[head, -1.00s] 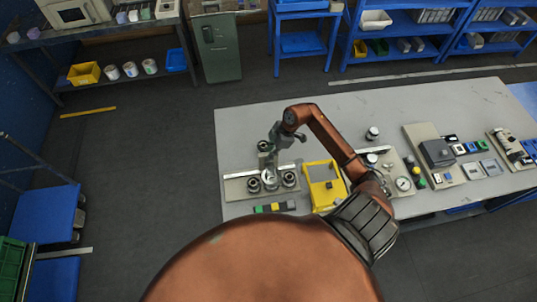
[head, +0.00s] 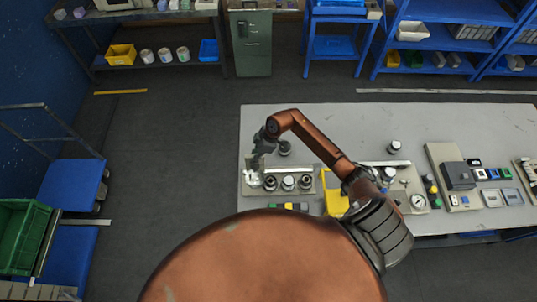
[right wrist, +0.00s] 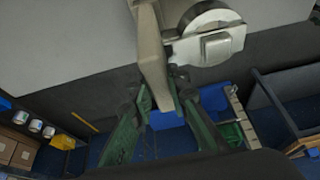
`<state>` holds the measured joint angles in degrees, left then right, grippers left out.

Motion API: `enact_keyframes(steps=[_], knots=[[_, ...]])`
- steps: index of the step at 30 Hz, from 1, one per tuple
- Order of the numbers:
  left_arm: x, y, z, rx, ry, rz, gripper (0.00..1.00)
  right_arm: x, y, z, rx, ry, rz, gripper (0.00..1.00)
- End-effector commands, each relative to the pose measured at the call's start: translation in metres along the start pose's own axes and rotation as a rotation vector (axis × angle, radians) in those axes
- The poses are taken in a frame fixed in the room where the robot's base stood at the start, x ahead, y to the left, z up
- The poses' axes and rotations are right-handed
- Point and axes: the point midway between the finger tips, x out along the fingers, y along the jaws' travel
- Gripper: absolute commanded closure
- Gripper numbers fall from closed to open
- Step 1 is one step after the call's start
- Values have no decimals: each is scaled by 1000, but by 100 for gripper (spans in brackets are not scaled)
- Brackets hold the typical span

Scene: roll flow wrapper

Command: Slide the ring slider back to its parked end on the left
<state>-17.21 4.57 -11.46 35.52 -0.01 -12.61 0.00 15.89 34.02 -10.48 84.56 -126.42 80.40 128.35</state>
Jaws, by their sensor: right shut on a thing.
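My right gripper (head: 255,167) is at the board's left end. In the right wrist view, my right gripper (right wrist: 166,98) is shut on a pale upright plate, which appears to be part of the ring slider (right wrist: 152,55). A metal block with a round part (right wrist: 208,42) sits right beside it. In the head view the slider is small and partly hidden by the gripper. My left gripper is out of view.
A yellow box (head: 335,192) stands right of the board, with a gauge (head: 418,201) and a dark device (head: 458,176) farther right. The table's (head: 340,125) back area is mostly clear.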

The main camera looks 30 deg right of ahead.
Motion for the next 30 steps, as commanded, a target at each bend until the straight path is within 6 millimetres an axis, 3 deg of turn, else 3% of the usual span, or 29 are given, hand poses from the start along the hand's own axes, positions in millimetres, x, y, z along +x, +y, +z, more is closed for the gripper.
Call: enact_keyframes(steps=[6, 17, 18, 25, 30], knots=[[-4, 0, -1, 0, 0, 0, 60, 6, 0, -19, 0, 3, 0, 100], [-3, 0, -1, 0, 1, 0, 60, 8, 0, -23, -2, 7, 1, 100], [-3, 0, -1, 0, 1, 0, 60, 8, 0, -23, -2, 8, 1, 82], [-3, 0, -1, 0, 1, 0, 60, 8, 0, -20, 0, 4, 1, 67], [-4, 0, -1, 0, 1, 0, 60, 8, 0, -19, 1, 2, 1, 67]])
